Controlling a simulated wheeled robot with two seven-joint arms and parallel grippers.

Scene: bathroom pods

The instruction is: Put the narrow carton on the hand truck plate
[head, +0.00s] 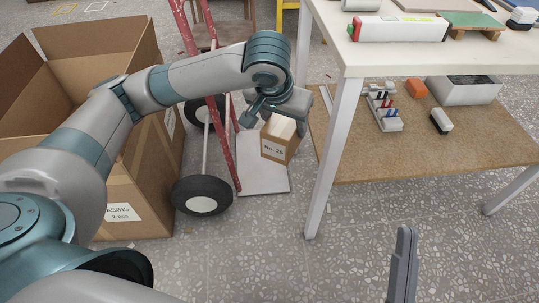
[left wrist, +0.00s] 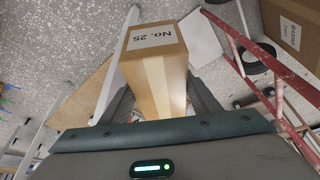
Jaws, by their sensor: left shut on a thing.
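The narrow carton (head: 275,145) is brown with a white "No. 25" label. My left gripper (head: 280,115) is shut on it, and the left wrist view shows the carton (left wrist: 155,75) between the two fingers (left wrist: 160,102). In the head view the carton overlaps the right part of the pale hand truck plate (head: 262,183). The plate also shows beyond the carton in the left wrist view (left wrist: 203,42). I cannot tell whether the carton touches the plate. One grey finger of my right gripper (head: 403,265) shows at the bottom right, away from the carton.
The hand truck has a red frame (head: 228,145) and black wheels (head: 202,195). A large open cardboard box (head: 150,190) stands left of it. A white table (head: 420,60) with a leg (head: 330,150) and brown lower shelf (head: 430,145) stands close on the right.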

